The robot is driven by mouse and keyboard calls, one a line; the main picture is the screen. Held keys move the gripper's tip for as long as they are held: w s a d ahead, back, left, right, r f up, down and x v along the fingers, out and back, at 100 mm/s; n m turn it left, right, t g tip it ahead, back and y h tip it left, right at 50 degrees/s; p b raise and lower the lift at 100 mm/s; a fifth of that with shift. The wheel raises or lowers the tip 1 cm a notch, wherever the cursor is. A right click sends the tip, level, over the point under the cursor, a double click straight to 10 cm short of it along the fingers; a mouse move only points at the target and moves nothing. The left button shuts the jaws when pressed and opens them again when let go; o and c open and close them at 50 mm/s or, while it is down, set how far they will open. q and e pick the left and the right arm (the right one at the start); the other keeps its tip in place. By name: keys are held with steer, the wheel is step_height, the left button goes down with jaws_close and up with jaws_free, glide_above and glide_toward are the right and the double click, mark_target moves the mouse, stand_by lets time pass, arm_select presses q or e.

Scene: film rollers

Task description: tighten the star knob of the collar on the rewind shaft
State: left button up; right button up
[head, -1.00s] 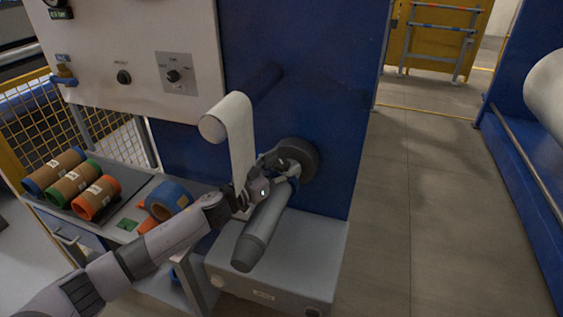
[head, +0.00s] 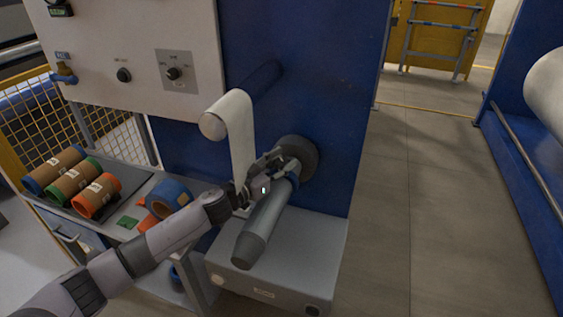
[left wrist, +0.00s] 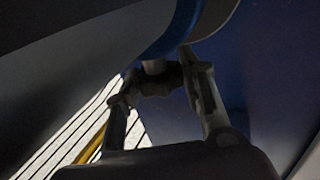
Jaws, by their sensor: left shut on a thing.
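The rewind shaft (head: 262,224) is a grey cylinder jutting toward me from a dark round flange (head: 304,153) on the blue machine panel. A blue collar (head: 293,181) sits around the shaft near the flange. It also shows in the left wrist view (left wrist: 182,32), with a short grey stem running down to the dark star knob (left wrist: 160,81). My left gripper (head: 284,163) is beside the collar, and its two fingers (left wrist: 160,84) are shut on the knob from both sides. In the head view the gripper hides the knob. My right gripper is in neither view.
A white web (head: 241,135) hangs from a roller just left of the gripper. A grey box (head: 320,255) stands below the shaft. A bench at left holds several brown cores (head: 75,182) and a blue-edged roll (head: 174,196). The floor at right (head: 430,200) is clear.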

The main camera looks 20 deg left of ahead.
arm_select(q)
steer(key=shift+a+m+g+h, duration=0.1)
steer(key=shift+m+g+h, duration=0.2)
steer(key=shift+h, duration=0.1)
steer(key=shift+r+h+p, duration=0.1)
steer(key=shift+h+p, duration=0.2)
steer(key=shift+w+m+g+h, duration=0.1)
steer(key=shift+m+g+h, duration=0.6)
steer(key=shift+m+h, duration=0.2)
steer(key=shift+m+g+h, duration=0.7)
steer(key=shift+m+h, duration=0.1)
steer(key=shift+h, duration=0.1)
steer(key=shift+f+m+g+h+b, duration=0.25)
steer(key=shift+m+g+h+b, duration=0.75)
steer(key=shift+g+b, duration=0.15)
steer(key=shift+r+m+g+h+b, duration=0.15)
steer(key=shift+m+g+h+b, duration=0.6)
steer(key=shift+g+b, duration=0.45)
